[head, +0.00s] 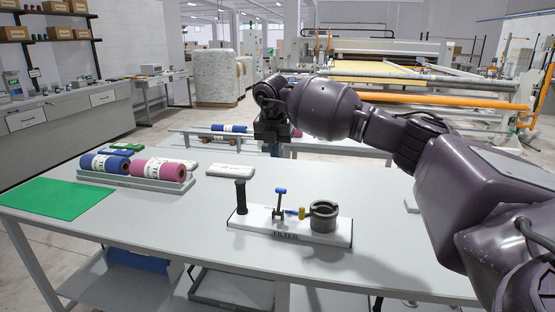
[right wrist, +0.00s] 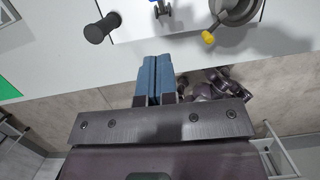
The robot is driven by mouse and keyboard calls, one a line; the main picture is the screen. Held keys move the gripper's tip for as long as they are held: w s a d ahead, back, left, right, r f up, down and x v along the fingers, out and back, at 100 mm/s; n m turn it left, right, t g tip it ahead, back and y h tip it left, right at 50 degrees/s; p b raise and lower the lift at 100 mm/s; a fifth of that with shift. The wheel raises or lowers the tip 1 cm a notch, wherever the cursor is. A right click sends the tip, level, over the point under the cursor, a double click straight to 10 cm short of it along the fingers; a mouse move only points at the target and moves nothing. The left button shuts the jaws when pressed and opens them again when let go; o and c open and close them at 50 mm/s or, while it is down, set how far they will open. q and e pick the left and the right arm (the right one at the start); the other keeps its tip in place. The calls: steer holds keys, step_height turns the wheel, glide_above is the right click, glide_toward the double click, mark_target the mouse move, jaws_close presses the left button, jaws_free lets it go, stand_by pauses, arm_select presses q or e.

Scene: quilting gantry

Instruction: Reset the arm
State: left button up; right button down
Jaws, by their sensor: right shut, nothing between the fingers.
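My right arm (head: 320,108) reaches in from the right in the head view and is raised over the table. Its gripper (head: 274,147) hangs at the arm's far end, small and dark. The right wrist view shows its two blue fingers (right wrist: 154,78) pressed together, with nothing between them. The fingers are clear of the filter board, which lies beyond their tips in that view. My left gripper is not in view.
The filter board (head: 335,237) holds a black handle (head: 241,197), a blue-topped post (head: 281,203) and a metal ring (head: 323,216). Left are a tray (head: 120,181) with blue and pink rolls and a green mat (head: 55,199). The table's front right is bare.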

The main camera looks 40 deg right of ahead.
steer(key=shift+r, duration=0.3)
